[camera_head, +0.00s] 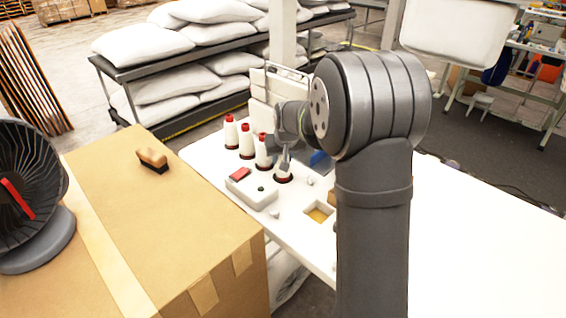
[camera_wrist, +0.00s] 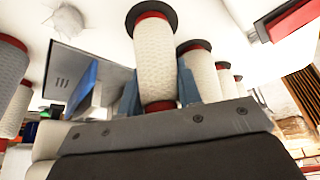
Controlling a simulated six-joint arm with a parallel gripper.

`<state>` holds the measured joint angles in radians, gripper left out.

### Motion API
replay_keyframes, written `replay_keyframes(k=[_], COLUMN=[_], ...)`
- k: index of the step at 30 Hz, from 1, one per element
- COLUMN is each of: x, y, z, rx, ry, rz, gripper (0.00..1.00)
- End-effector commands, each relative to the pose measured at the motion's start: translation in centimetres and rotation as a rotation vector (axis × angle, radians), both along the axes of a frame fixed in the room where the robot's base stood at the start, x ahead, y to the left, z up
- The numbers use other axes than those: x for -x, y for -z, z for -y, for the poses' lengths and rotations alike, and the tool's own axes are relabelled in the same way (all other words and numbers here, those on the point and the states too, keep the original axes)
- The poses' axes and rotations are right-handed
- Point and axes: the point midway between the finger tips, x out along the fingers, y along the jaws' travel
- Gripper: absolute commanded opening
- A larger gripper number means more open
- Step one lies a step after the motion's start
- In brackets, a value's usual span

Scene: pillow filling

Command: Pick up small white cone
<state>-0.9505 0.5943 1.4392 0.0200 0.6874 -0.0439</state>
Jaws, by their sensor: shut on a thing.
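A white thread cone (camera_wrist: 155,50) with a red band at each end and a black base rim is between the two fingers of my gripper (camera_wrist: 158,92) in the wrist view. My gripper is shut on this cone. In the head view my gripper (camera_head: 286,158) comes down onto the cone (camera_head: 284,171) at the near end of a row; its top is hidden by the fingers. I cannot tell whether its base touches the white table (camera_head: 450,240). Similar red-topped cones (camera_head: 246,141) stand upright behind it, and also show right of it in the wrist view (camera_wrist: 203,72).
A white box with a red part (camera_head: 240,174) lies left of the held cone. A square recess with yellow inside (camera_head: 320,213) is nearer. A large cardboard box (camera_head: 150,220) stands left, with a brush (camera_head: 153,159) on it. Pillows (camera_head: 145,44) fill racks behind.

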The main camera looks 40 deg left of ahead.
Motion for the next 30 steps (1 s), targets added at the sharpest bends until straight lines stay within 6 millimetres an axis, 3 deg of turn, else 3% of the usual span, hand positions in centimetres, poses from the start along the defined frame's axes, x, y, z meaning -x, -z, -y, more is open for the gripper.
replay_keyframes(k=[8, 14, 24, 30], x=[0.0, 0.0, -3.0, -4.1], y=[-1.1, -4.2, -8.7, -10.4], z=[0.0, 0.0, 7.1, 9.8], rx=[-0.002, -0.003, -0.003, -0.001], ry=[0.000, 0.000, 0.005, 0.003], rz=[0.001, 0.002, 0.001, 0.000], gripper=[0.10, 0.10, 0.10, 0.10])
